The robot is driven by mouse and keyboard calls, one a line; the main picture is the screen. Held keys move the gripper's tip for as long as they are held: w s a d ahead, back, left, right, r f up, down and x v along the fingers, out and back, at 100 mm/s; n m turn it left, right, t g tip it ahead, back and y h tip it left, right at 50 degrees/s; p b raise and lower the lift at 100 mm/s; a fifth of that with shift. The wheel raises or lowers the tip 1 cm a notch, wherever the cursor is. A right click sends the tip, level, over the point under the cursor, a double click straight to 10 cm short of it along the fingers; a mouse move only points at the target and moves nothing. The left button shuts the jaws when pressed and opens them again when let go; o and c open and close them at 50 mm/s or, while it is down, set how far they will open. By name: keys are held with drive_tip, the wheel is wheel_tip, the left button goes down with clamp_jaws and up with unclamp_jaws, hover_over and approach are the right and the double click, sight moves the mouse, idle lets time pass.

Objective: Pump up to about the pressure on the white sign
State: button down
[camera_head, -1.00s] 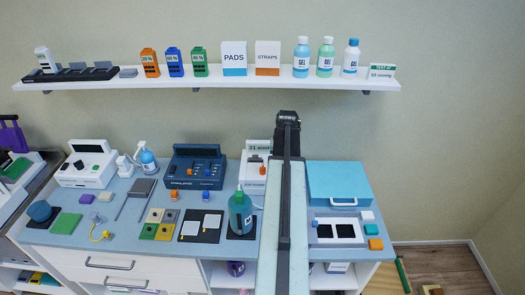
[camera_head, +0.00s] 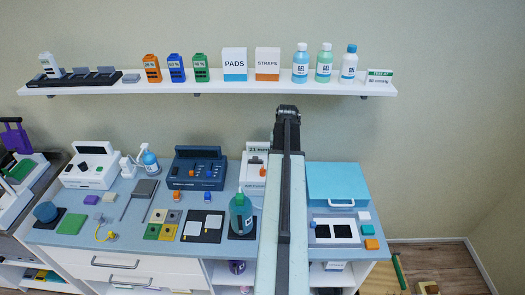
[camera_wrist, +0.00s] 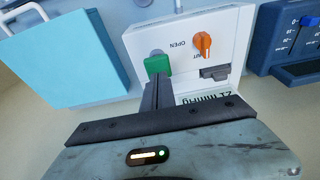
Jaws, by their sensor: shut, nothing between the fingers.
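The white pump unit (camera_head: 252,180) stands at the back of the counter, partly hidden by my arm. In the wrist view it appears upside down, with a white case (camera_wrist: 232,30), a green button (camera_wrist: 158,65), an orange knob (camera_wrist: 203,43) and a display (camera_wrist: 205,98) that seems to read 21 mmHg. My gripper (camera_wrist: 157,84) is shut and empty. Its fingertips are at the green button; I cannot tell whether they touch it. The white sign (camera_head: 379,77) stands at the shelf's right end. It says TEST AT; its number is too small to read surely.
A blue box (camera_head: 338,182) stands right of the pump unit. A dark blue device (camera_head: 197,168) stands on its left. A green bottle (camera_head: 241,213) stands in front of the unit, close to my arm. The shelf (camera_head: 210,88) above holds bottles and boxes.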

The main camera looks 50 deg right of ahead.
drive_tip(key=shift+s+a+b+x, duration=0.1)
drive_tip(key=shift+a+b+x, duration=0.05)
drive_tip(key=shift+b+x, duration=0.6)
drive_tip(key=shift+s+a+b+x, duration=0.1)
drive_tip(key=shift+b+x, duration=0.7)
drive_tip(key=shift+s+a+b+x, duration=0.1)
drive_tip(key=shift+a+b+x, duration=0.05)
drive_tip(key=shift+b+x, duration=0.6)
drive_tip(key=p+v, duration=0.4)
drive_tip(key=p, duration=0.1)
drive_tip(key=shift+w+d+r, duration=0.25)
drive_tip(key=shift+d+r, duration=0.1)
drive_tip(key=shift+r, duration=0.05)
drive_tip(key=shift+f, duration=0.1)
drive_tip(key=shift+s+a+b+x, duration=0.1)
drive_tip(key=shift+a+b+x, duration=0.05)
drive_tip(key=shift+b+x, duration=0.65)
drive_tip(key=shift+s+a+b+x, duration=0.1)
drive_tip(key=shift+b+x, duration=0.65)
drive_tip(key=shift+b, duration=0.1)
drive_tip(key=shift+s+a+b+x, duration=0.1)
drive_tip(key=shift+a+b+x, duration=0.05)
drive_tip(key=shift+b+x, duration=0.65)
drive_tip(key=p+v, duration=0.4)
drive_tip(key=shift+w+d+r+p, duration=0.25)
drive_tip(key=shift+d+r+p, duration=0.1)
drive_tip(key=shift+r+p, duration=0.1)
drive_tip(key=shift+f, duration=0.1)
